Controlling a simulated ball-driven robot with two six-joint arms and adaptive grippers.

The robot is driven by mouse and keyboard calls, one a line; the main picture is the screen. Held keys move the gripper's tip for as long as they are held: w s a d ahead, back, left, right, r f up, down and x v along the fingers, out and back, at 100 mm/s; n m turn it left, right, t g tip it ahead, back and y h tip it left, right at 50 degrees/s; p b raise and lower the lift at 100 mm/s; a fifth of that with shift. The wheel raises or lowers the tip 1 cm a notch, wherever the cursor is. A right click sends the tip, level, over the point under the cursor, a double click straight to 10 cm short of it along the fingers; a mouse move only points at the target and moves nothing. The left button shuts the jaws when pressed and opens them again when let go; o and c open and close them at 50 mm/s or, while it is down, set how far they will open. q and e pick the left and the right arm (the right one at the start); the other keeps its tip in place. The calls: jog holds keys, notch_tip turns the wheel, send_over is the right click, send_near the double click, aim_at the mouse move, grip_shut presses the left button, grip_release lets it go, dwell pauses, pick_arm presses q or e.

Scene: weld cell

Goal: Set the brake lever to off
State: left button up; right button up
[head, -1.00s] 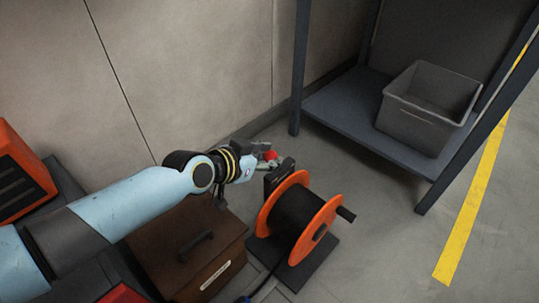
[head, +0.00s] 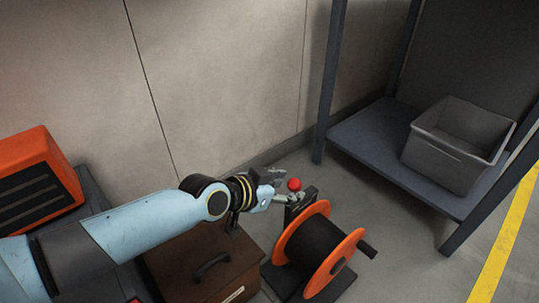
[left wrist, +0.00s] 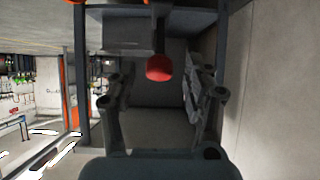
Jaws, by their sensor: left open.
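The brake lever shows as a red ball knob (head: 294,184) at the top of the dark stand of an orange cable reel (head: 318,246). In the left wrist view the red knob (left wrist: 159,67) is ahead, between the finger lines and near the upper middle. My left gripper (head: 282,186) is open, with its fingers just left of the knob and apart from each other. I cannot tell whether a finger touches the knob. The lever's stem is mostly hidden behind the gripper. My right gripper is not in view.
A brown box with a black handle (head: 212,266) stands below my left forearm. A grey bin (head: 455,145) sits on the lower shelf of a dark rack (head: 375,150) at right. An orange machine (head: 38,185) stands at left. Bare wall is behind the gripper.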

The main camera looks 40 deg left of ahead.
pick_arm(q)
jog(key=v, duration=1)
jog(key=shift+s, duration=0.35)
